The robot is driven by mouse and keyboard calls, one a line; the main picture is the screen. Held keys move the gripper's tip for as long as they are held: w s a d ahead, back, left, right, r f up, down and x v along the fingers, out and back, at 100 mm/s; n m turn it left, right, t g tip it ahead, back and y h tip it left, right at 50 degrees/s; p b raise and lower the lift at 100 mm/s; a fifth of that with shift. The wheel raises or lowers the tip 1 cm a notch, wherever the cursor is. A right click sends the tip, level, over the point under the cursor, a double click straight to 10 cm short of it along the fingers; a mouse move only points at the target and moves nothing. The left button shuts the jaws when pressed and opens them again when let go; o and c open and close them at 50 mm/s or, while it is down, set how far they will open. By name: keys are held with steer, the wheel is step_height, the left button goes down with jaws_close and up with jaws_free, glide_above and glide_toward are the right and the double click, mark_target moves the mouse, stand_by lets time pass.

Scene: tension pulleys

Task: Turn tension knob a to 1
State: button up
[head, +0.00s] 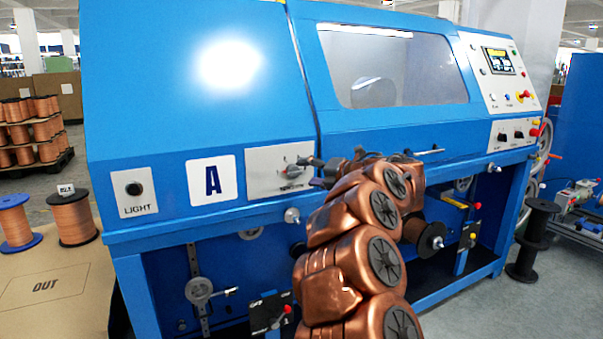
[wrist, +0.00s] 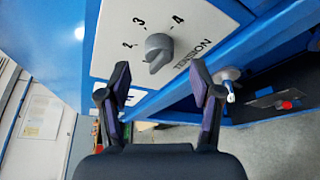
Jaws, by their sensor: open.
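The tension knob (wrist: 158,52) is a small grey knob on a white plate (wrist: 112,45) on machine A. In the wrist view the marks 2, 3 and 4 show around it, with the word TENSION to its right. I see no 1 there, and I cannot tell which mark the knob points to. My gripper (wrist: 160,76) is open, its two dark fingers on either side below the knob in the picture, with nothing between them. In the head view the plate (head: 262,182) is left of my gripper (head: 310,170), which partly covers the knob area.
The blue machine (head: 210,80) carries a black LIGHT button (head: 134,188) and an A label (head: 211,180) left of the plate. A lever box (head: 270,312) and a pulley (head: 199,290) sit below. Copper spools (head: 72,218) stand at the left. Floor shows at the right.

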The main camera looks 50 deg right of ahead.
steer(key=s+r, duration=0.1)
steer(key=s, duration=0.6)
steer(key=shift+s+r, duration=0.25)
